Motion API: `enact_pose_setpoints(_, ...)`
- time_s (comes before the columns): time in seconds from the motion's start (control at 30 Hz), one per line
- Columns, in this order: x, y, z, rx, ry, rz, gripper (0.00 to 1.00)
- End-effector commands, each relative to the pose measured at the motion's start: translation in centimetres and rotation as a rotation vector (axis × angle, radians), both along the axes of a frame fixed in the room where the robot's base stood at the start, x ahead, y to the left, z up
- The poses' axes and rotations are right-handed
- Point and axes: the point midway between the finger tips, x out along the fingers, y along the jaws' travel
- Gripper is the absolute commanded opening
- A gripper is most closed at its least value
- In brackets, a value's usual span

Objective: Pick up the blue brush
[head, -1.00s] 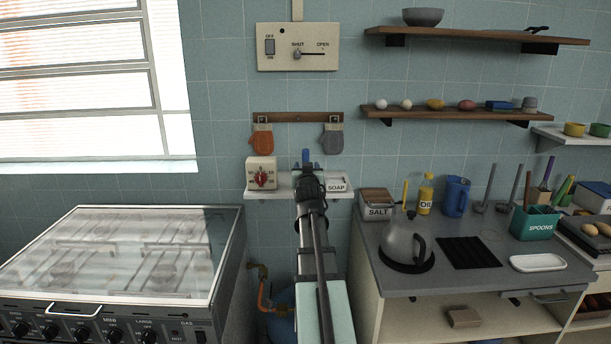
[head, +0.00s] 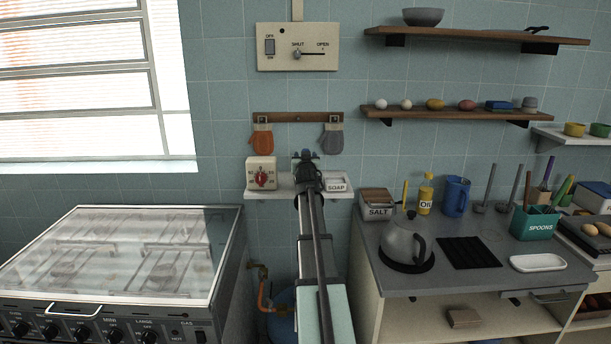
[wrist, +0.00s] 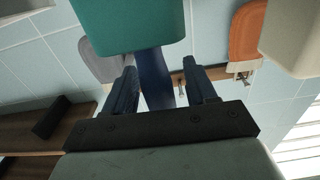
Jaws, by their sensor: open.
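The blue brush (wrist: 154,80) shows in the wrist view as a dark blue shaft. It stands out of a teal holder (wrist: 128,25) and runs between my two fingers, nearer the left one. Its far part is hidden by the holder and its near end by the gripper. My gripper (wrist: 160,72) is open, with one finger on each side of the shaft; I cannot tell whether either touches it. In the head view my gripper (head: 306,156) is above the small white wall shelf (head: 283,186), and my arm hides the brush and holder.
A cream timer (head: 261,173) stands left of my gripper and a soap box (head: 336,184) right of it. Orange (head: 261,140) and grey (head: 333,139) mitts hang from a wooden rack (head: 298,117) behind. A counter with a kettle (head: 405,242) is at right.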

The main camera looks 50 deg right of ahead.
Motion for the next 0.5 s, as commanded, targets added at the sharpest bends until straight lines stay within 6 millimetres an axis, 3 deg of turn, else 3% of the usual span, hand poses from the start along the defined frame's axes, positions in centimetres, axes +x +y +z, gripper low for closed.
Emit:
enact_pose_setpoints(0.27,0.33,-0.34,-0.02,0.000,0.000,0.000,0.56)
enact_pose_setpoints(0.5,0.31,-0.32,-0.03,0.000,0.000,0.000,0.34)
